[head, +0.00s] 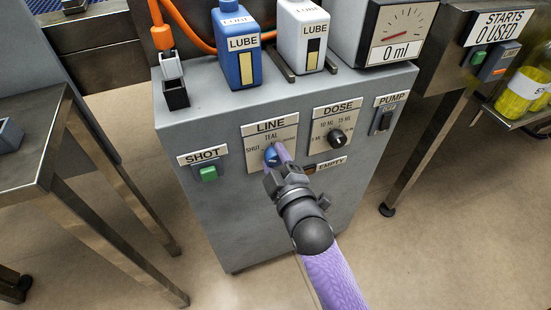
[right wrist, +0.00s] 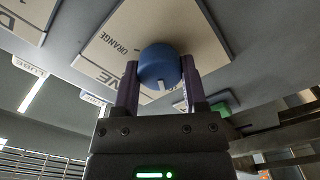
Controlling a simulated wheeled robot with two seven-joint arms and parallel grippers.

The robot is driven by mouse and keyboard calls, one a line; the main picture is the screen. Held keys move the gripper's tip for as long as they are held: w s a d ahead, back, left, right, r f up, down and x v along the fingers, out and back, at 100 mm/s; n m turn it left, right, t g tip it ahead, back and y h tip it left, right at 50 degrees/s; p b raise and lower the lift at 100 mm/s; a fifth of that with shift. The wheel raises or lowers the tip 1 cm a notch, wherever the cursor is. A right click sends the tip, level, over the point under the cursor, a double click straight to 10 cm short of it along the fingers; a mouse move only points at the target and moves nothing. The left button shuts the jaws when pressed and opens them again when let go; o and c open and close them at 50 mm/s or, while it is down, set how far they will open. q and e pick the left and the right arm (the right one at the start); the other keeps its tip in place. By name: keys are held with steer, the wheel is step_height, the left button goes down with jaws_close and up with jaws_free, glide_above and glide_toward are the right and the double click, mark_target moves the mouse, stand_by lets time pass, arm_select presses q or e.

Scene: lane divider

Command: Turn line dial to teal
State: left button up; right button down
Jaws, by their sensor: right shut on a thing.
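The line dial is a blue round knob (head: 270,155) on a pale plate marked LINE (head: 257,163), on the front of a grey cabinet. SHUT and TEAL can be read on the plate in the head view. My right gripper (head: 275,160) is shut on the knob, its purple fingers on either side. In the right wrist view the knob (right wrist: 159,66) sits between the fingertips, with a white mark at its lower side. ORANGE is readable beside it there. I cannot tell which label the mark points at. My left gripper is not in view.
The cabinet (head: 225,225) also carries a green SHOT button (head: 208,173), a black DOSE dial (head: 337,137) and a PUMP switch (head: 383,120). Blue (head: 237,65) and white (head: 302,50) LUBE bottles and a 0 ml gauge (head: 395,32) stand on top. Steel tables flank it.

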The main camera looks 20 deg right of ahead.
steer(key=shift+r+m+p, duration=0.1)
steer(key=shift+m+p, duration=0.85)
steer(key=shift+m, duration=0.15)
steer(key=m+p, duration=0.1)
steer(key=m, duration=0.1)
steer(key=shift+r+m+p, duration=0.1)
steer(key=shift+m+p, duration=0.2)
steer(key=shift+p, duration=0.05)
steer(key=m+p, duration=0.1)
steer(key=m, duration=0.1)
steer(key=shift+m, duration=0.4)
steer(key=m+p, duration=0.1)
steer(key=m, duration=0.1)
steer(key=shift+d+m, duration=0.1)
steer(key=shift+m, duration=0.3)
steer(key=shift+f+m+p, duration=0.2)
steer(key=shift+m+p, duration=0.15)
steer(key=shift+m, duration=0.25)
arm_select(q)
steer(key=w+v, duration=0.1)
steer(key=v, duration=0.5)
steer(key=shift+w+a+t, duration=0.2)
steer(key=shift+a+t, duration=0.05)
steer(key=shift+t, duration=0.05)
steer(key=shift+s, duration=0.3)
